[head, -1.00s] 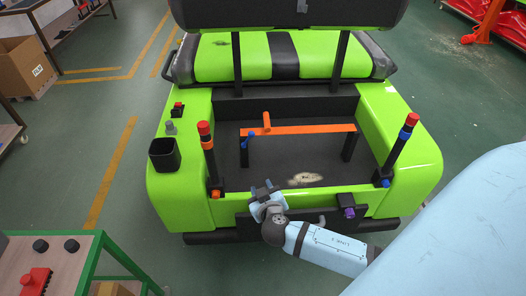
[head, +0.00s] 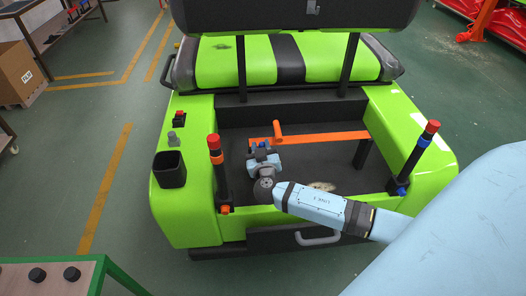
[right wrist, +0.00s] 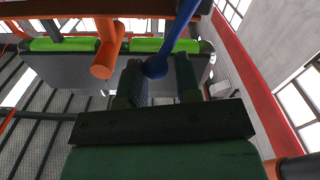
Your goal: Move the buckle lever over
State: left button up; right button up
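A blue lever (right wrist: 176,35) with a round end hangs in the right wrist view, beside an orange cylindrical handle (right wrist: 106,48). In the head view, the orange bar (head: 322,139) with its upright handle (head: 277,129) spans the cart's rear bed. My right gripper (head: 261,148) is at the bar's left end, just below the handle. In the right wrist view its two fingers (right wrist: 160,80) are apart, with the lever's round end showing between them. I cannot tell whether they touch it. In the head view the gripper largely hides the lever. My left gripper is not in view.
Two dark posts with red tops (head: 214,143) (head: 433,127) stand at the bed's sides. A black cup (head: 169,168) sits on the green left fender. The seat backrest (head: 290,14) rises behind the bed. A grab handle (head: 318,237) is on the rear bumper.

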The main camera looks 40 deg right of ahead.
jog(key=shift+d+f, duration=0.15)
jog(key=shift+d, duration=0.05)
jog(key=shift+a, duration=0.15)
jog(key=shift+w+a+r+b, duration=0.25)
jog(key=shift+w+a+b, duration=0.2)
jog(key=shift+a, duration=0.25)
jog(key=shift+c, duration=0.6)
jog(key=shift+a+f, duration=0.1)
